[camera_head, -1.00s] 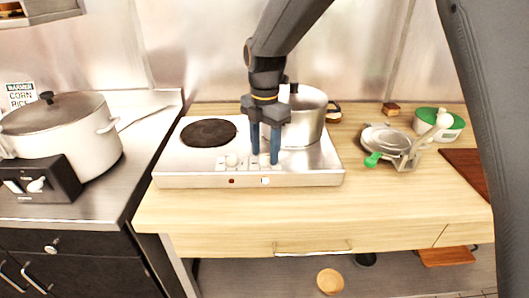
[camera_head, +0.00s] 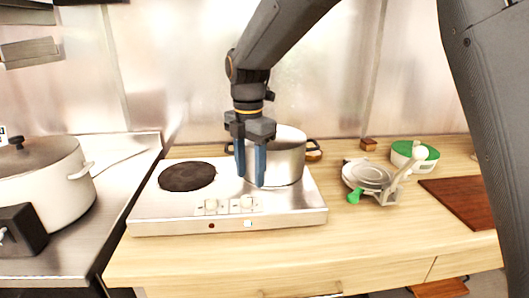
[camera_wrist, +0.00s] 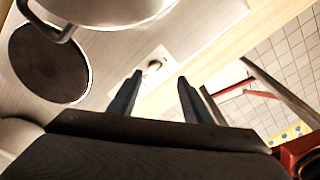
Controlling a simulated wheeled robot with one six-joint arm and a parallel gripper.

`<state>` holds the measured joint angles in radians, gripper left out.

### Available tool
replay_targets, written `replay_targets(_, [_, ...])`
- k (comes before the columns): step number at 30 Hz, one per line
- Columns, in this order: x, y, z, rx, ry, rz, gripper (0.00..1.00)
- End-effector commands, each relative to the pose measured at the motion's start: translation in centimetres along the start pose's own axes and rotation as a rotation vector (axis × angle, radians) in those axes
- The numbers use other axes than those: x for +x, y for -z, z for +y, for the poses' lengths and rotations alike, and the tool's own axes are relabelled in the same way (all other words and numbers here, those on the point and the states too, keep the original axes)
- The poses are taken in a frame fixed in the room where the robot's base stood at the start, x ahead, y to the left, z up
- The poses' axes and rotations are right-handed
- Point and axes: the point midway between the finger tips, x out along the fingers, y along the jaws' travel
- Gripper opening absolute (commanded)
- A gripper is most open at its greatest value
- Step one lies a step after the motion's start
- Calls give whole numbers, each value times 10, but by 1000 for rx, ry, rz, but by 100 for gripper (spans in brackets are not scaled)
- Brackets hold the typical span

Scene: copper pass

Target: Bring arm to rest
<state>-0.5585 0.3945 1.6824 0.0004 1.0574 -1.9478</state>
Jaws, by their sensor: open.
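My gripper (camera_head: 251,184) is open and empty in the head view, its blue fingers pointing down in front of a steel pot (camera_head: 287,160). The pot stands on the right side of a two-burner hot plate (camera_head: 150,212). The left burner (camera_head: 187,177) is bare and dark. In the wrist view the two fingers of my gripper (camera_wrist: 158,92) are apart with nothing between them. The pot (camera_wrist: 105,8) fills the top of that view, and the bare burner (camera_wrist: 48,62) shows at the left.
A large white pot (camera_head: 45,185) stands on the steel counter at the left. On the wooden counter (camera_head: 380,240) to the right are a small metal stand with a dish (camera_head: 372,177), a green-lidded container (camera_head: 412,150) and a brown board (camera_head: 462,200). The counter's front is clear.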

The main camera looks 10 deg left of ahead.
Motion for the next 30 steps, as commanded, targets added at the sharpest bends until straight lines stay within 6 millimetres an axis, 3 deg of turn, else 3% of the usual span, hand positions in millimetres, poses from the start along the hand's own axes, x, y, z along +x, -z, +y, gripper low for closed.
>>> replay_targets(6, [27,-44,-76,538,-14,-4,45])
replay_targets(13, [62,-72,-174,1223,-40,-4,45])
replay_targets(21, [98,-69,-287,2003,-77,10,45])
replay_targets(25, [111,-59,-325,2282,-91,19,45])
replay_targets(30, [119,-51,-348,2472,-105,29,45])
